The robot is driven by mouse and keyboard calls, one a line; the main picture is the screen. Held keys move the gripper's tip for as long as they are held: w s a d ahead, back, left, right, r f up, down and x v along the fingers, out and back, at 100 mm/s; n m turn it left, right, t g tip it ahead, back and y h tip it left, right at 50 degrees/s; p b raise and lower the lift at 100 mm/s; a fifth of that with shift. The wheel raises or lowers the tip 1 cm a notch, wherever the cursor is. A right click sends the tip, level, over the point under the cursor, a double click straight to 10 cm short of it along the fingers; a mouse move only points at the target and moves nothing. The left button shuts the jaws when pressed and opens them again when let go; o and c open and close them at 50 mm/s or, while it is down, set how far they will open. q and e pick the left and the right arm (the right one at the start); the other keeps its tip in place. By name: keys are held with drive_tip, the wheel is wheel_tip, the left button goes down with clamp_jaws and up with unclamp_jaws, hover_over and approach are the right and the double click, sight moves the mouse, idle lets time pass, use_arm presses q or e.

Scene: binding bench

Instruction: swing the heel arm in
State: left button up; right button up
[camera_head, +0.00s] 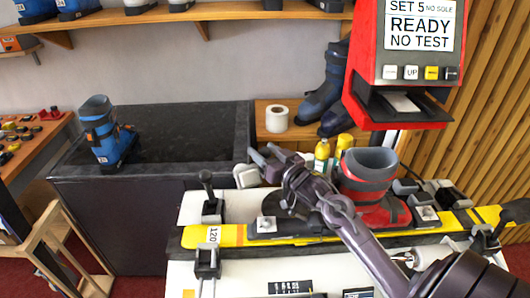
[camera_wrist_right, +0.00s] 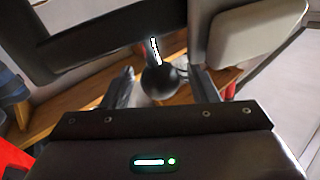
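The red and grey ski boot (camera_head: 368,185) stands on the yellow ski (camera_head: 285,236) clamped along the bench. A dark bar with a cream pad (camera_head: 246,176), which looks like the heel arm, is left of the boot and partly hidden by my right gripper (camera_head: 264,161). In the right wrist view the dark bar (camera_wrist_right: 105,27) crosses the top, with the cream pad (camera_wrist_right: 258,38) at right and a black ball knob (camera_wrist_right: 165,78) on a short bright stem. My right gripper's fingers (camera_wrist_right: 165,88) are apart, one on each side of the knob, with visible gaps. My left gripper is out of view.
A red test unit (camera_head: 405,75) reading "SET 5 NO SOLE, READY, NO TEST" hangs at right. Yellow bottles (camera_head: 322,155) and a white roll (camera_head: 277,119) stand behind my gripper. A blue boot (camera_head: 104,132) stands on the dark counter (camera_head: 190,130), otherwise mostly clear.

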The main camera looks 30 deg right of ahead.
drive_tip(key=shift+s+f, duration=0.15)
drive_tip(key=shift+s, duration=0.05)
drive_tip(key=s+b, duration=0.2)
drive_tip(key=s, duration=0.5)
drive_tip(key=shift+s+d, duration=0.15)
drive_tip(key=shift+s, duration=0.05)
